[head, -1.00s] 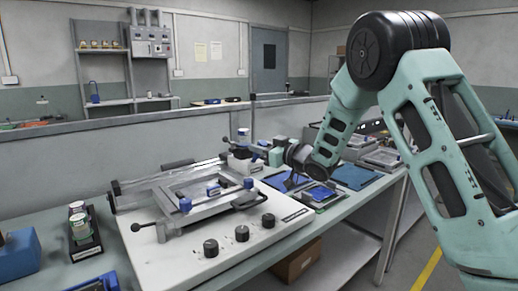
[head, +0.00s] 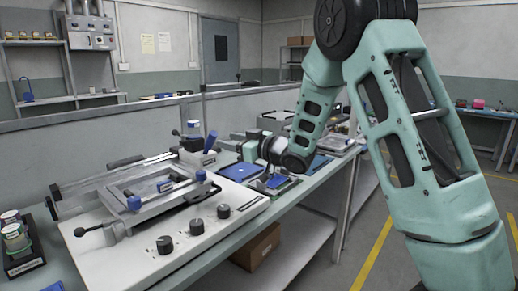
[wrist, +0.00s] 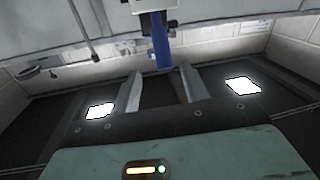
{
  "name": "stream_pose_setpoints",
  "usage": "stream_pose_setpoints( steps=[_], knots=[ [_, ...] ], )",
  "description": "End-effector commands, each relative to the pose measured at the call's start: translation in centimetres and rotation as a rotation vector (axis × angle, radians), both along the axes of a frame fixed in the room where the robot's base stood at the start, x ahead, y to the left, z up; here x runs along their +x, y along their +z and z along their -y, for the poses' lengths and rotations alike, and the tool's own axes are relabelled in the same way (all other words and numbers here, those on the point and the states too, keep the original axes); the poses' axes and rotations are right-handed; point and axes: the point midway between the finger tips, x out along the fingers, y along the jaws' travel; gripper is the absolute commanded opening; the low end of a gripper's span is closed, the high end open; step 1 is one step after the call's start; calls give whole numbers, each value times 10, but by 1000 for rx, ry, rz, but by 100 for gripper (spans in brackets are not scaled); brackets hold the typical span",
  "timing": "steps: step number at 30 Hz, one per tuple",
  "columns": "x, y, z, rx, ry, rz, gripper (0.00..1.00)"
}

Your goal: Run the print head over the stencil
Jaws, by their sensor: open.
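The stencil printer has a white base (head: 190,240) with black knobs, and a grey metal frame (head: 112,208) lies over it with blue knobs. The stencil inside the frame is hard to make out. A small carriage (head: 199,158) with a tilted blue handle (head: 211,141) stands at the frame's far right; I take it for the print head. My gripper (wrist: 161,72) is open and empty. In the wrist view a blue handle (wrist: 162,55) under a pale block shows just beyond and between the fingertips. In the head view my wrist is right of the carriage, and my fingers are mostly hidden.
Blue boards (head: 240,172) lie on the bench right of the printer, under and near my wrist. A dark holder with jars (head: 17,240) stands at the left. A low partition (head: 60,150) runs behind the bench. A cardboard box (head: 257,247) sits on the lower shelf.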

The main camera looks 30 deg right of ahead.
Motion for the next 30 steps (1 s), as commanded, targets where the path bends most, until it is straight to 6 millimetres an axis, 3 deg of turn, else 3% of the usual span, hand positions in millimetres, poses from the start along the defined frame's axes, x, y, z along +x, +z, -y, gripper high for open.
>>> stream_pose_setpoints(
  steps=[6,13,19,30],
  knots=[
    [-47,0,24,1,-6,0,45],
    [-81,0,40,-1,-4,1,45],
    [-92,0,45,0,-3,2,45],
    [-93,0,45,1,-2,1,45]
  ],
)
